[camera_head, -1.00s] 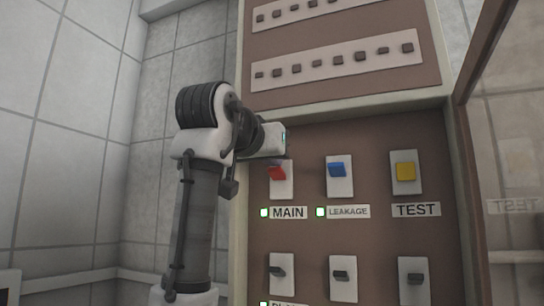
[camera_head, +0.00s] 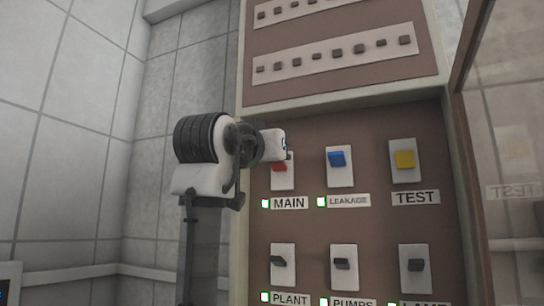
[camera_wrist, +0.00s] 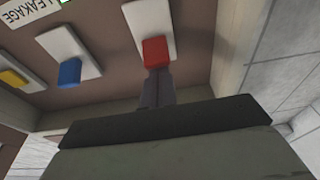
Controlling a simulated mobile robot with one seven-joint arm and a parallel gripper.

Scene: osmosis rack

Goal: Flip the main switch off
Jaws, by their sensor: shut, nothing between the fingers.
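The red main switch (camera_head: 279,167) sits on a white plate above the MAIN label (camera_head: 289,203), with a lit green lamp (camera_head: 265,203) beside that label. My gripper (camera_head: 287,151) is at the upper part of this switch and hides some of it. In the wrist view the red switch (camera_wrist: 156,51) is right at the tips of my closed fingers (camera_wrist: 155,78). The fingers hold nothing. I cannot tell whether they touch the switch.
The blue LEAKAGE switch (camera_head: 337,159) and yellow TEST switch (camera_head: 404,160) are to the right. A lower row has dark switches, including PLANT (camera_head: 277,262) and PUMPS (camera_head: 342,264). A glass door (camera_head: 510,150) stands open at the right. A tiled wall is at the left.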

